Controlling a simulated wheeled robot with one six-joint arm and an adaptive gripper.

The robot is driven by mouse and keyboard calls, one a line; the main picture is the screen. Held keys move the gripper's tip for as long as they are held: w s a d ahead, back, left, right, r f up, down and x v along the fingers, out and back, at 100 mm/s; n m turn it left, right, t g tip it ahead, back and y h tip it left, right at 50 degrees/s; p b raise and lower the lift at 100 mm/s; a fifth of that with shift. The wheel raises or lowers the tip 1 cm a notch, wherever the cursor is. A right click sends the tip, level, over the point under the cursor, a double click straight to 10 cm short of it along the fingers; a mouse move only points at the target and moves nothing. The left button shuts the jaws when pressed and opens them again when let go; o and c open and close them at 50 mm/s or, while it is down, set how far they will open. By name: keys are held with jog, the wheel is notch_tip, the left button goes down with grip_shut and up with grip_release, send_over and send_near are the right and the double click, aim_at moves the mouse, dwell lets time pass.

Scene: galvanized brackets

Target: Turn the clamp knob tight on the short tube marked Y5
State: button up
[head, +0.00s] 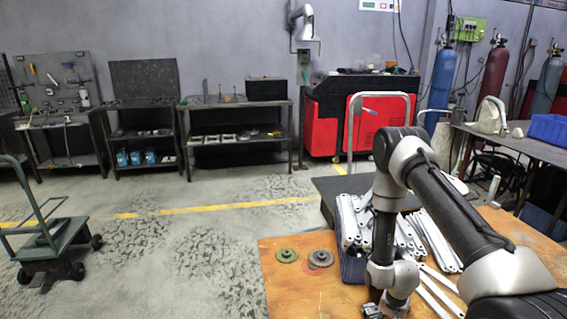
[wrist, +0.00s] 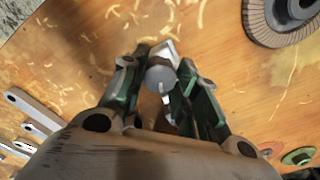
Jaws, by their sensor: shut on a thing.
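In the wrist view, my gripper (wrist: 160,74) is shut on a grey round knob (wrist: 160,78), with one dark green finger on either side of it. A pale metal piece (wrist: 165,51) shows just beyond the knob; I cannot tell whether it is the short tube or part of its clamp. No Y5 mark is readable. In the head view, my arm reaches down to the table and the fingers and knob are out of sight at the bottom edge.
Several galvanized brackets (head: 437,240) lie behind and right of my arm. A large abrasive disc (wrist: 283,20) is at upper right in the wrist view. Bare wood surrounds the knob.

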jog(key=m, duration=0.3)
jog(key=shift+m, duration=0.4)
jog(key=m, duration=0.3)
jog(key=shift+m, duration=0.4)
jog(key=m, duration=0.7)
jog(key=o, duration=0.9)
jog(key=shift+o, duration=0.2)
